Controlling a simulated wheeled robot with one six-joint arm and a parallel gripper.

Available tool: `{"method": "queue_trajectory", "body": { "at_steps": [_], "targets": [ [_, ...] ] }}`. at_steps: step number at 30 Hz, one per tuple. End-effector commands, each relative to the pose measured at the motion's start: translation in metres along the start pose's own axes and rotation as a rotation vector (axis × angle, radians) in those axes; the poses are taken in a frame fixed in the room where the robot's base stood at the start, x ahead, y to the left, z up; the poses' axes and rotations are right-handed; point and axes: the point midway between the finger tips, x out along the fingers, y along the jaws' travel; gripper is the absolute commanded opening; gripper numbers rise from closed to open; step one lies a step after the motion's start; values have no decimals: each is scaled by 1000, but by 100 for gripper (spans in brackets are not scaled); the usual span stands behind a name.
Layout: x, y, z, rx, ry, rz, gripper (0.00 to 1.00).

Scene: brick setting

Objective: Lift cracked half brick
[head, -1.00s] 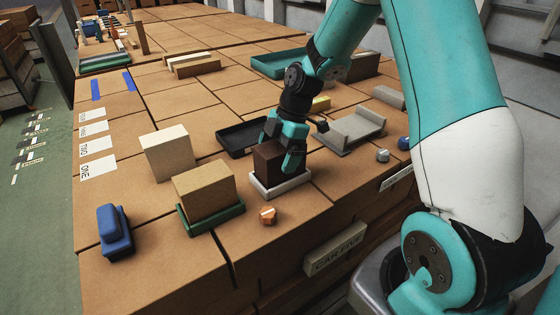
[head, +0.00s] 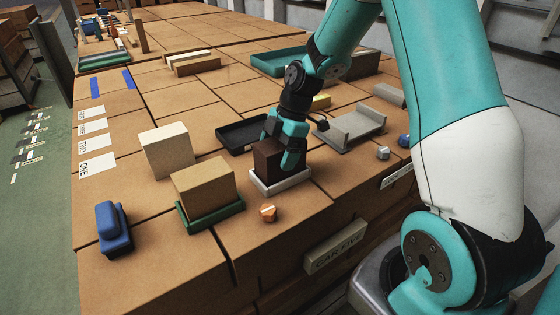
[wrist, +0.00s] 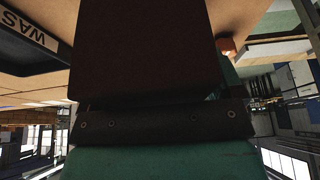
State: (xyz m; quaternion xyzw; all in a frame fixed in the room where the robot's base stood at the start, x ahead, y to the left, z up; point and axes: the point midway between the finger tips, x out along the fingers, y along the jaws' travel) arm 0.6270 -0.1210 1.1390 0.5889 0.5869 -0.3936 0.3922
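A dark brown block (head: 267,158), half-brick sized, is at the white tray (head: 282,184) near the table's front edge; no crack can be made out. My gripper (head: 281,145) comes down from above with its teal fingers on two sides of the block, and it looks shut on it. In the wrist view the dark block (wrist: 145,50) fills the upper middle, close against my gripper's black pad (wrist: 150,125). Whether the block's underside touches the tray is hard to tell.
A black tray (head: 226,139) is just behind left. A tan block in a green tray (head: 212,216), a cream block (head: 167,150) and a blue object (head: 114,229) stand left. An orange-white piece (head: 268,212) lies in front, a grey cradle (head: 350,138) right.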

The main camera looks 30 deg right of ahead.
Motion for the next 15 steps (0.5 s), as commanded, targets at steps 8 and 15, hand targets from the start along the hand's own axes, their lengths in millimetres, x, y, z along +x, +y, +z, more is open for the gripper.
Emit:
{"method": "queue_trajectory", "body": {
  "at_steps": [8, 15],
  "targets": [
    [0, 0, 0, 0, 0, 0, 23],
    [-1, 0, 0, -1, 0, 1, 23]
  ]
}}
